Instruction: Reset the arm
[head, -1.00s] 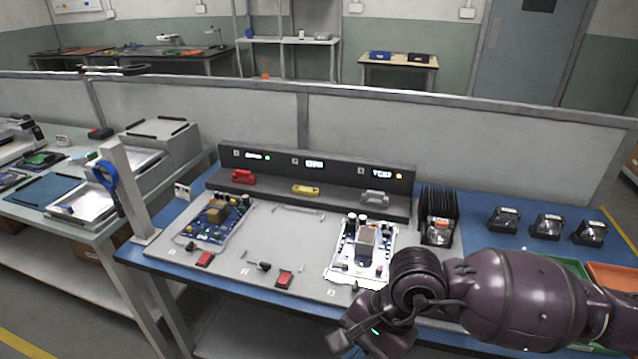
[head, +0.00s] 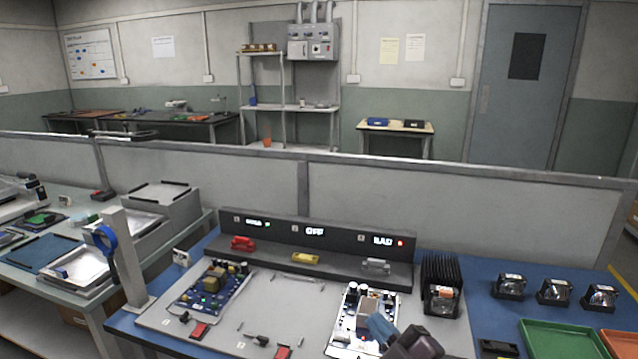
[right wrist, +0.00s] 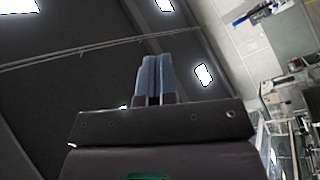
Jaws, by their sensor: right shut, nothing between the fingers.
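My right gripper (head: 381,329) shows at the bottom of the head view, raised in front of the right circuit board (head: 345,318) and hiding part of it. In the right wrist view its two blue-grey fingers (right wrist: 155,80) stand side by side, shut with nothing between them. That view looks up at the dark ceiling, with the room's wall side at the right. My left gripper is not in the head view.
A grey fixture panel with a left circuit board (head: 210,285) lies on the blue bench. A dark console (head: 315,245) holds red, yellow and grey clips. A black heatsink (head: 441,285), several small black units and a green tray (head: 560,340) are at the right. A low partition (head: 400,200) runs behind.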

